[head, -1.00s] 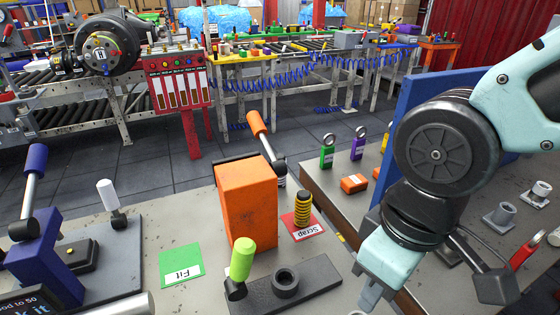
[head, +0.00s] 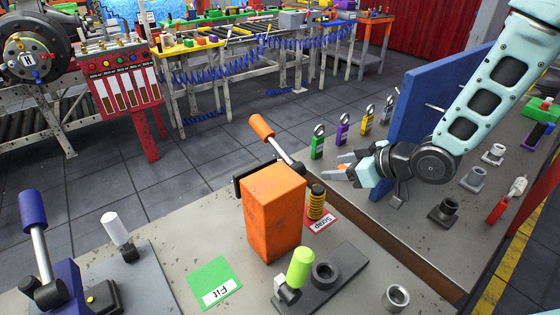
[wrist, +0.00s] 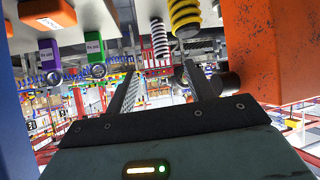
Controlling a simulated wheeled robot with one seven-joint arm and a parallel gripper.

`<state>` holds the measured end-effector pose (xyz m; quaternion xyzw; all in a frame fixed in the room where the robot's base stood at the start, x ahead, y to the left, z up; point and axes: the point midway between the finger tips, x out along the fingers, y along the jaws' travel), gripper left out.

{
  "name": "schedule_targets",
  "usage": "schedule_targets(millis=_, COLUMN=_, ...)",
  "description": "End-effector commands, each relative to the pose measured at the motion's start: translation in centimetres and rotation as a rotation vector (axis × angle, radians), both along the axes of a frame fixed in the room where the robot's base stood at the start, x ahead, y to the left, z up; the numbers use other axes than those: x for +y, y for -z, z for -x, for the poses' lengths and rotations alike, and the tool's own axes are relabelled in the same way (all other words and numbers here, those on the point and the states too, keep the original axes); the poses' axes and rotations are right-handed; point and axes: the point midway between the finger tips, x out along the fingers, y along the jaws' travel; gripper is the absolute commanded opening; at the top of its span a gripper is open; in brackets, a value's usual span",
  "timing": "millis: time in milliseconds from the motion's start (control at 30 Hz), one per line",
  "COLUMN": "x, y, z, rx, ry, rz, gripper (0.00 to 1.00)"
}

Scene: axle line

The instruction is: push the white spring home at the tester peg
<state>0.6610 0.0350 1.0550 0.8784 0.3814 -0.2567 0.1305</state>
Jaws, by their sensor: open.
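The white spring (wrist: 158,38) shows in the wrist view, which is upside down, ahead of the fingers and left of the yellow spring (wrist: 186,18). I cannot tell how far down its peg it sits. I cannot find it or the tester peg in the head view, where the orange block (head: 273,212) hides the space behind it. The yellow spring (head: 316,202) stands at the red Scrap mat (head: 320,220). My gripper (head: 340,169) is open, pointing left, right of the block and springs. Its fingers (wrist: 163,78) are apart, with nothing gripped.
An orange-handled lever (head: 275,140) rises behind the block. A blue panel (head: 425,105) stands behind my arm. Green (head: 317,147) and purple (head: 341,135) tags stand beyond my gripper. A lime-handled lever (head: 300,268) and green Fit mat (head: 215,284) are nearer.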

Motion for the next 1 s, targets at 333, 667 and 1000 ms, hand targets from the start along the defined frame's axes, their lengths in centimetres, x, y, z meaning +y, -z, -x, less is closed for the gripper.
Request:
schedule_targets(millis=333, x=-0.7, y=-0.6, z=-1.4, rx=-0.101, ry=-0.030, rz=-0.165, gripper=0.54)
schedule_targets(millis=667, x=3.8, y=1.6, z=-5.2, rx=-0.100, ry=-0.030, rz=-0.167, gripper=0.54)
schedule_targets(millis=1000, x=7.2, y=3.6, z=-8.2, rx=-0.102, ry=-0.028, rz=-0.165, gripper=0.54)
